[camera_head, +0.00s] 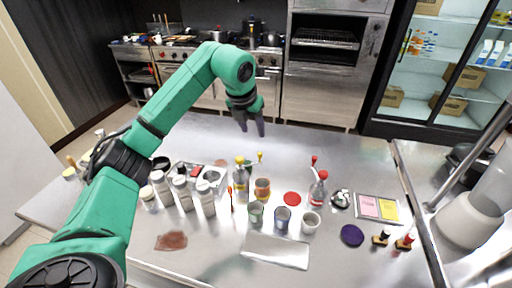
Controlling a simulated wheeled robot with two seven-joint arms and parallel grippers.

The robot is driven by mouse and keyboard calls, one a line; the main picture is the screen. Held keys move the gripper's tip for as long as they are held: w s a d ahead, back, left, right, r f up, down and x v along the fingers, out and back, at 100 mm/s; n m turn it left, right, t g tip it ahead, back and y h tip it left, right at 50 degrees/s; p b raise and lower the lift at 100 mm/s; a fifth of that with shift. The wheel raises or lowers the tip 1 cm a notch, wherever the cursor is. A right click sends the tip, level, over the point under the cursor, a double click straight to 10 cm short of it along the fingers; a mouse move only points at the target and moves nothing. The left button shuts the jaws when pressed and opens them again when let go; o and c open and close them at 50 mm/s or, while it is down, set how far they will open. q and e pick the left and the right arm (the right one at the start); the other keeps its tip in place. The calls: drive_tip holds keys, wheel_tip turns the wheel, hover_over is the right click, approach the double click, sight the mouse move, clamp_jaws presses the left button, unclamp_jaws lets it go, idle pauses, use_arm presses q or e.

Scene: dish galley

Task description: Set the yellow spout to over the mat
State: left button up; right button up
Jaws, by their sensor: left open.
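A dispenser with a yellow-tipped spout (259,157) stands on the steel counter; a yellow cap tops its bottle-like body (241,180), and the spout points to the upper right. I cannot tell which is meant. The spout tip is not over any of these. My left gripper (253,131) is open and empty, with fingers pointing down, above and behind the yellow spout, apart from it. My right gripper is not in view.
A red-tipped dispenser (317,190) stands right of the yellow one. Several cups, including a blue-rimmed one (282,219), stand in front. White-capped jars (182,192) crowd the left. A tray with pink and yellow cards (378,208) lies right. The counter's back strip is mostly clear.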

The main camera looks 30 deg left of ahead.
use_arm(q)
drive_tip(key=p, duration=0.2)
approach(260, 153)
drive_tip(key=f, duration=0.1)
drive_tip(key=x, duration=0.2)
drive_tip(key=p+x, duration=0.1)
drive_tip(key=x, duration=0.2)
drive_tip(key=p+x, duration=0.1)
drive_tip(key=x, duration=0.1)
drive_tip(key=shift+w, duration=0.3)
drive_tip(key=shift+a+f, duration=0.1)
drive_tip(key=shift+f, duration=0.2)
clamp_jaws()
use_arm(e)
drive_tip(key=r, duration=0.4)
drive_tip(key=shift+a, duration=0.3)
use_arm(q)
drive_tip(key=shift+r, duration=0.1)
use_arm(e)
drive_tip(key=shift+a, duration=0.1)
